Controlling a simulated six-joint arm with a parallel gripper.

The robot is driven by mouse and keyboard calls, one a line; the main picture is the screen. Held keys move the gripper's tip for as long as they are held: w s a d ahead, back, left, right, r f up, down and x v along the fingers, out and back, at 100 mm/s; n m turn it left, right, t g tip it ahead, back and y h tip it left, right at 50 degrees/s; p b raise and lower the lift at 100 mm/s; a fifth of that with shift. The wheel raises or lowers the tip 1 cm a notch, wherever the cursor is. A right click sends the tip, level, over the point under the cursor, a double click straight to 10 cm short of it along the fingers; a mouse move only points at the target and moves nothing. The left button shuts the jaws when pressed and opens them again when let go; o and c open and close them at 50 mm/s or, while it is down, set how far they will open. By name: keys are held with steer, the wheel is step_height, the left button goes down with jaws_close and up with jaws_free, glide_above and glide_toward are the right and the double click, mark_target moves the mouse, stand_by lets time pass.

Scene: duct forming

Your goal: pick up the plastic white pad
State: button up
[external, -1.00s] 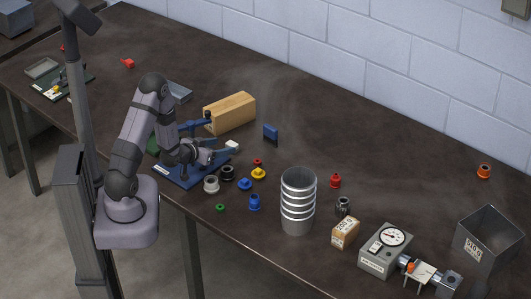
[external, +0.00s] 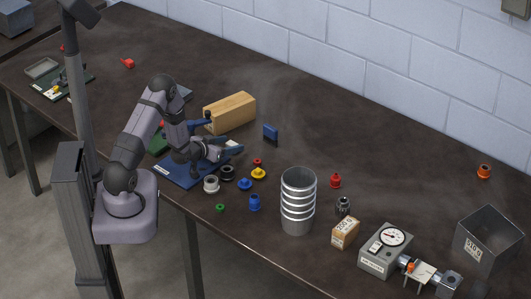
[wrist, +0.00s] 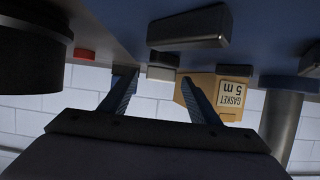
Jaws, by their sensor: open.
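The white pad (external: 233,144) is a small pale piece near the right edge of the blue base plate (external: 188,175), partly hidden by my gripper in the external view. My gripper (external: 238,150) is low over that plate, reaching right, with its fingers beside the pad. In the wrist view my gripper (wrist: 155,79) is open and empty. A small pale block (wrist: 161,66), which looks like the pad, shows between and beyond the fingertips. I cannot tell whether a finger touches it.
A cardboard box (external: 230,112), labelled GASKET in the wrist view (wrist: 225,95), stands behind. A blue block (external: 270,132), black ring (external: 227,172), white ring (external: 211,184) and yellow part (external: 258,173) are close by. A ribbed metal duct (external: 298,202) stands farther right.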

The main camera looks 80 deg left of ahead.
steer(key=c, duration=1.1)
steer(key=shift+c, duration=0.2)
steer(key=shift+r, duration=0.2)
step_height(320, 180, up, 10)
steer(key=b, duration=0.1)
steer(key=shift+f, duration=0.2)
